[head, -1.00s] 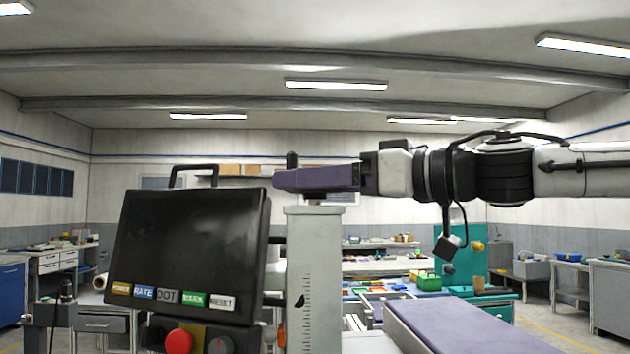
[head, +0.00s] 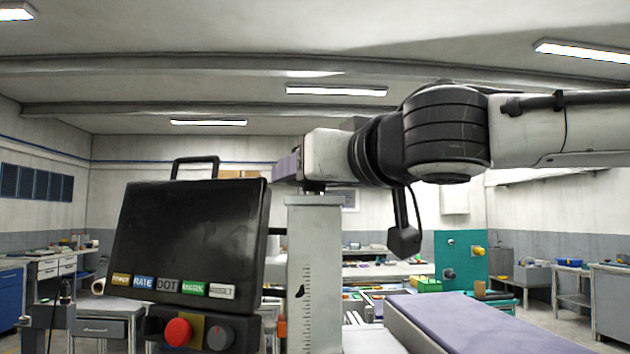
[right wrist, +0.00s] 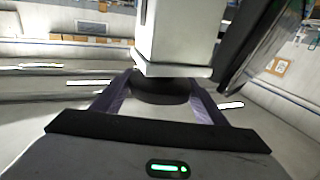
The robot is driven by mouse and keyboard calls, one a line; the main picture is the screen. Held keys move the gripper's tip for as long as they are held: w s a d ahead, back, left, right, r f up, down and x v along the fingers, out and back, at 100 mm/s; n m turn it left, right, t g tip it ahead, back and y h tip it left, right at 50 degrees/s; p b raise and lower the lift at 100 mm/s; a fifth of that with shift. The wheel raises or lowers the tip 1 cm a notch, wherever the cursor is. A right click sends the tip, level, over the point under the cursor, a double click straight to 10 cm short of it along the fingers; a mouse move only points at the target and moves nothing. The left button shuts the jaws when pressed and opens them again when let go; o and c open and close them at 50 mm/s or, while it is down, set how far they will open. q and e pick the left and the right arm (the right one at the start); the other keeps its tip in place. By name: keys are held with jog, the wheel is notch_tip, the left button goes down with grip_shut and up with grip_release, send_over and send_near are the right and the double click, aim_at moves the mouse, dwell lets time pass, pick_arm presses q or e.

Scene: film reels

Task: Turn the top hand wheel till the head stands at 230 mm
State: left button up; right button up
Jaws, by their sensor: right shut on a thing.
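A small black pointer (head: 300,292) sits beside the scale; the numbers are too small to read. The hand wheel is hidden behind my right wrist in the head view. In the right wrist view it appears as a dark round wheel (right wrist: 160,91) at the column's end. My right gripper (right wrist: 162,88) is shut on it, one purple finger on each side. In the head view only a bit of the purple gripper (head: 288,168) shows. My left gripper is out of view.
A black display (head: 190,235) with labelled buttons, a red button (head: 178,332) and a dark knob (head: 219,336) stands close left of the column. A long purple-topped part (head: 480,320) lies at lower right. Benches stand farther back.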

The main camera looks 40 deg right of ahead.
jog(key=shift+r+h, duration=0.2)
jog(key=shift+h, duration=0.1)
jog(key=o, duration=0.9)
jog(key=shift+c, duration=0.2)
jog(key=shift+o, duration=1)
jog(key=shift+f, duration=0.1)
